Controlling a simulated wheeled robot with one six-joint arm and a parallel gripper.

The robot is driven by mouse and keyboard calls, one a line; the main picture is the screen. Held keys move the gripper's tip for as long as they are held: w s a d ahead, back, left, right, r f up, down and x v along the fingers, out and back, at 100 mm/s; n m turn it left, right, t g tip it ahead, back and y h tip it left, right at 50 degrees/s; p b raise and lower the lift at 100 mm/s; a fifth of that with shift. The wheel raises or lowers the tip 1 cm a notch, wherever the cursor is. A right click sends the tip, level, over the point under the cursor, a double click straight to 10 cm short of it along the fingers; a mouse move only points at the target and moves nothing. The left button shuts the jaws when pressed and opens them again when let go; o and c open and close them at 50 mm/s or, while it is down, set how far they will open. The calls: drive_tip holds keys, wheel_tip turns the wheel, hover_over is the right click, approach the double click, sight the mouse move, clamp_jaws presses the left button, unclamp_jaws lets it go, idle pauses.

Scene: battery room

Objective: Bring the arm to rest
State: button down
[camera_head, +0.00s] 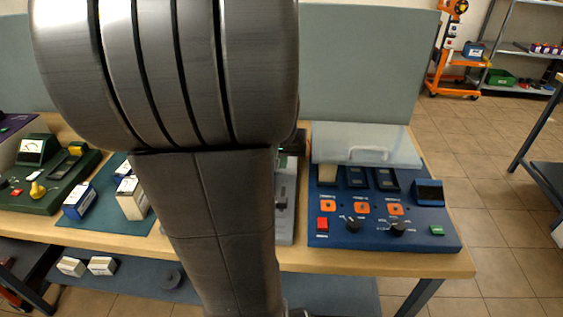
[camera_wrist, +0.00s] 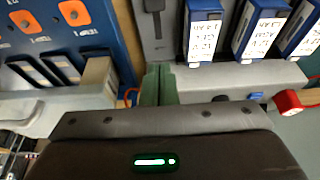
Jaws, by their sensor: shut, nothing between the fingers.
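My arm (camera_head: 215,150) stands upright and large across the middle of the head view, and it hides part of the bench. My gripper (camera_wrist: 158,72) shows in the wrist view as two greenish fingers side by side, shut and empty. The fingers are over the gap between a blue panel (camera_wrist: 113,45) and a grey device (camera_wrist: 235,78). I cannot tell how high above the bench they are. In the head view the gripper is hidden behind the arm.
The blue panel has orange sockets, knobs and a raised clear cover (camera_head: 365,148). Several labelled blue batteries (camera_wrist: 204,32) sit on the grey device. A green device (camera_head: 45,172) and boxed batteries (camera_head: 132,200) stand on the wooden bench (camera_head: 345,260) at left. Floor (camera_head: 490,190) is open at right.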

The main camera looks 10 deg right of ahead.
idle(0.3)
drive_tip(key=x, duration=0.7)
drive_tip(key=shift+w+d+f, duration=0.1)
drive_tip(key=shift+w+f, duration=0.15)
drive_tip(key=shift+w, duration=0.15)
drive_tip(key=shift+w+d+f+p, duration=0.1)
drive_tip(key=shift+w+f+p, duration=0.3)
drive_tip(key=shift+f+p, duration=0.15)
drive_tip(key=shift+w+d+f+p, duration=0.1)
drive_tip(key=shift+w+f+p, duration=0.3)
drive_tip(key=shift+f, duration=0.2)
drive_tip(key=shift+w+f, duration=0.1)
drive_tip(key=shift+w, duration=0.05)
